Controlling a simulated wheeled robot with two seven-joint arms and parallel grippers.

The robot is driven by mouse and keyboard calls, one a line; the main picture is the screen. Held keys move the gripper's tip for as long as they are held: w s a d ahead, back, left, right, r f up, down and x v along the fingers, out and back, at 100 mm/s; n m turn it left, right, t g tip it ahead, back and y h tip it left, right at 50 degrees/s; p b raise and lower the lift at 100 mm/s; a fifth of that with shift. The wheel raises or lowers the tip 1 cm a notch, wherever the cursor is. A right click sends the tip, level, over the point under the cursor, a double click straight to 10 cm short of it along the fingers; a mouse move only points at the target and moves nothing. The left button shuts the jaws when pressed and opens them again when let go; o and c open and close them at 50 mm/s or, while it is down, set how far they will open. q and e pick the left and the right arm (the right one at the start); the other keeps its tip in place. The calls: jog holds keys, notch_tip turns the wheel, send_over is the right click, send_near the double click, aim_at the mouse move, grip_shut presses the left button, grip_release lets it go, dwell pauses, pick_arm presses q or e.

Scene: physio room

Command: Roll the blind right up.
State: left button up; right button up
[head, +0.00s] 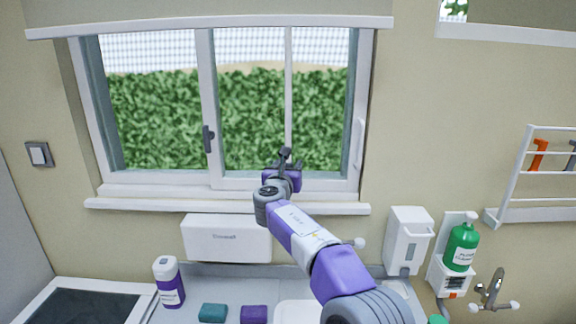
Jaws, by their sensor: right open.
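The beige blind (210,10) hangs at the top of the window, its white bottom bar (150,27) just across the window's upper edge. Most of the glass below it is uncovered. My left gripper is not in view.
Below the window are a white sill (140,205) and a white wall dispenser (226,238). A purple-labelled bottle (169,283) and folded cloths stand on the counter. At right are a soap dispenser (408,238), a green bottle (461,247) and a wall rack (530,213).

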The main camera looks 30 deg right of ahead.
jog(key=shift+w+d, duration=0.1)
jog(key=shift+c, duration=0.4)
grip_shut()
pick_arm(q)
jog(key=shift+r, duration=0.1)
